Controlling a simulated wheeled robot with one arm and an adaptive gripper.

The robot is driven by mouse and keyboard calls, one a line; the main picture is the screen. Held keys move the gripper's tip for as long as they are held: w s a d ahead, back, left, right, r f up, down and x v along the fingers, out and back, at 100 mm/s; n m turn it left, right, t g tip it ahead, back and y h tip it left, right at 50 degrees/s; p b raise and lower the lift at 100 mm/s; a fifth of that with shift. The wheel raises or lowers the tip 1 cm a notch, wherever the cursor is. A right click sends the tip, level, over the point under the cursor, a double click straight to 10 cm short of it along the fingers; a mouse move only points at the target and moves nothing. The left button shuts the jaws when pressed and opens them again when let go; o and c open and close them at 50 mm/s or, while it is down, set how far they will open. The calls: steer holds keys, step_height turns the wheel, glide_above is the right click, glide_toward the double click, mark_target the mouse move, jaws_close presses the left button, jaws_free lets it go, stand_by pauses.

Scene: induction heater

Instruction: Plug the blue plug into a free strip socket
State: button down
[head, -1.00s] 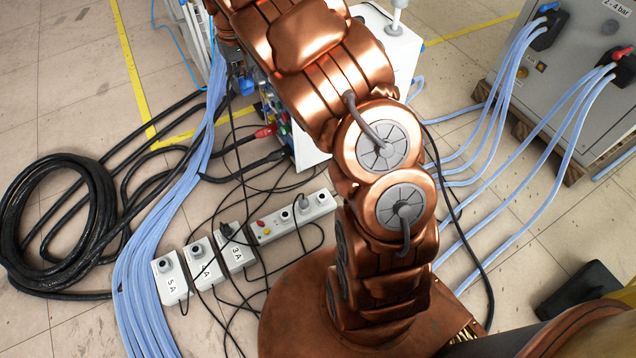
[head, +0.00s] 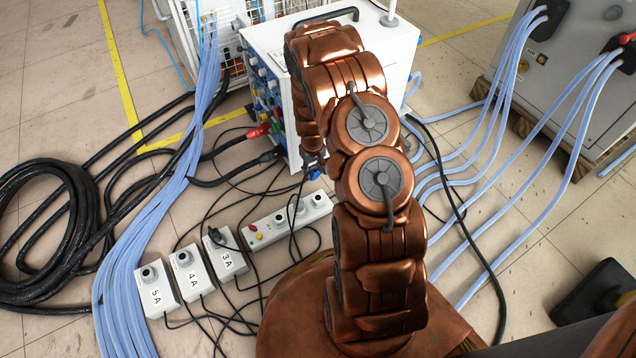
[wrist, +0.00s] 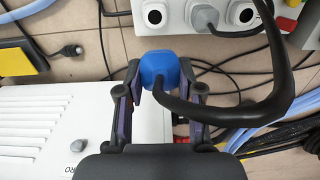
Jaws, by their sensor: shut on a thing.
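My gripper (wrist: 161,72) is shut on the blue plug (wrist: 160,64), with one finger on each side of it. A thick black cable runs from the plug to the right and loops up across the strip. The white power strip (wrist: 224,42) lies at the top of the wrist view, apart from the plug. A grey plug (wrist: 204,18) sits in its middle socket; the round sockets on either side, left (wrist: 154,15) and right (wrist: 243,14), look empty. In the head view the blue plug (head: 315,173) shows below my arm, just above the far end of the strip (head: 262,229).
White boxes 3A (head: 228,263), 4A (head: 195,284) and 5A (head: 156,298) stand left of the strip; 3A holds a black plug. Thin black cables tangle around them. A white cabinet (head: 345,50) stands behind my gripper. Blue hoses (head: 150,240) run along the left.

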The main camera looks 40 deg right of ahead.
steer(key=shift+s+d+f+b, duration=0.1)
steer(key=shift+s+f+b, duration=0.35)
steer(key=shift+f, duration=1.1)
steer(key=shift+s+d+f+b, duration=0.1)
steer(key=shift+s+f+b, duration=0.15)
steer(key=shift+f+b, duration=0.85)
steer(key=shift+s+d+f+b, duration=0.1)
steer(key=shift+s+f, duration=0.25)
steer(key=shift+f, duration=2.55)
steer(key=shift+w+d, duration=0.1)
steer(key=shift+g+b, duration=0.5)
steer(key=shift+b, duration=0.25)
steer(key=shift+g+b, duration=0.3)
steer(key=shift+b, duration=0.5)
steer(key=shift+s+a+f+g+y+b, duration=0.15)
steer(key=shift+s+g+b, duration=0.25)
steer(key=shift+b, duration=0.45)
steer(key=shift+s+a+f+g+y+b, duration=0.1)
steer(key=shift+s+g+y+b, duration=0.05)
steer(key=shift+g+b, duration=0.6)
steer(key=shift+w+d+r+b, duration=0.15)
steer(key=shift+w+b, duration=0.1)
steer(key=shift+b, duration=0.25)
steer(key=shift+w+g, duration=0.25)
